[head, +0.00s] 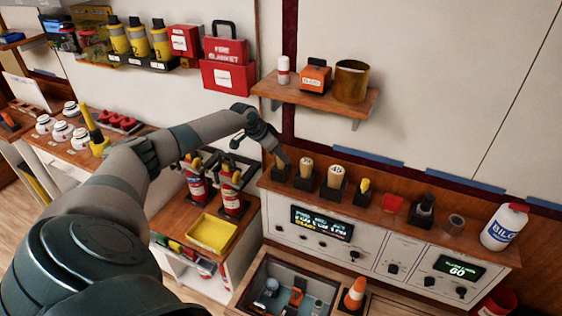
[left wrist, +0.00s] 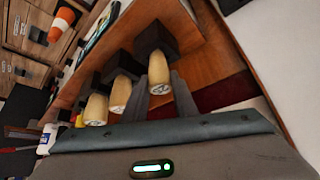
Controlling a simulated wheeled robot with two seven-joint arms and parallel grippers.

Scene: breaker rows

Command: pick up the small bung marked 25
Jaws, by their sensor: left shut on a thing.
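Several tan wooden bungs stand in dark square blocks on top of the white console. My left gripper (head: 279,158) is at the leftmost bung (head: 281,164), shut on it. In the left wrist view this bung (left wrist: 158,73) lies between the two grey fingers (left wrist: 160,97), and its far end still meets its dark block (left wrist: 154,38). The middle bung (head: 306,166) and the right bung (head: 335,177), which seems marked 49, stand apart from the gripper. The number on the held bung cannot be read. My right gripper is not in view.
A wooden shelf (head: 318,95) hangs above. Fire extinguishers (head: 230,190) and a yellow tray (head: 211,234) are to the left.

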